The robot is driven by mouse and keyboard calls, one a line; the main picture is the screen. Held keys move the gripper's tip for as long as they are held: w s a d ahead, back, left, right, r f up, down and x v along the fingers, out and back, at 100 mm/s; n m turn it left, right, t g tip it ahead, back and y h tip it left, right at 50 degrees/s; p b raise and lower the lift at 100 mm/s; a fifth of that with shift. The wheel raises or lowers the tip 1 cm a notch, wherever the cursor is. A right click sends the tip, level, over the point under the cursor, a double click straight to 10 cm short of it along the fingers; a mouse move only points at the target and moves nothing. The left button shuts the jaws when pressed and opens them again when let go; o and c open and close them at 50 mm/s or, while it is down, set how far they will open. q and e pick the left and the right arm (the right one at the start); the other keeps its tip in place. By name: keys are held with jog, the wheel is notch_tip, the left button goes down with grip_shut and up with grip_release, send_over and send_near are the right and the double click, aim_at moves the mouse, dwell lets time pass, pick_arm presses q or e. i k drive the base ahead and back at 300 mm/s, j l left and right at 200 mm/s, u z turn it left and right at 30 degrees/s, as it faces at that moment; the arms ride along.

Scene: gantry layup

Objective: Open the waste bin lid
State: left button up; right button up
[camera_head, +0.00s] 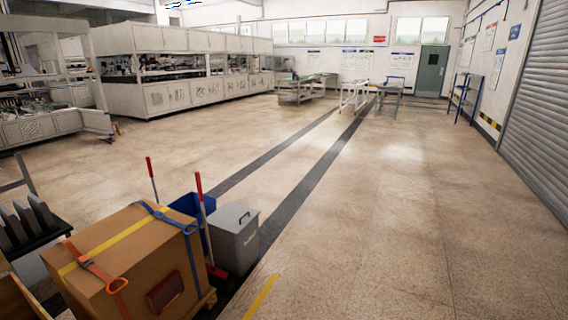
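The waste bin (236,247) is a grey box standing on the floor at the lower left of the middle. Small dark lettering shows on the front. The bin's left side is partly hidden by a red-handled broom and the cardboard box. Neither of my grippers is in view.
A strapped cardboard box (120,262) stands in front of the bin at left. A red-handled broom (204,215) and a blue bin (185,205) are beside it. Open floor (390,220) lies to the right. Long white machines (180,95) stand at the back left.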

aim_at(232, 218)
jog(key=i+l+z, duration=0.1)
jog(key=i, duration=0.9)
jog(key=i+l, duration=0.1)
jog(key=i, duration=0.85)
jog(key=i+l+u, duration=0.15)
jog(key=i+u, duration=0.3)
jog(key=i+l+u, duration=0.25)
jog(key=i+u, duration=0.2)
jog(key=i+l+u, duration=0.3)
jog(key=u, duration=0.15)
jog(key=i+l+u, duration=0.9)
jog(key=l, duration=0.3)
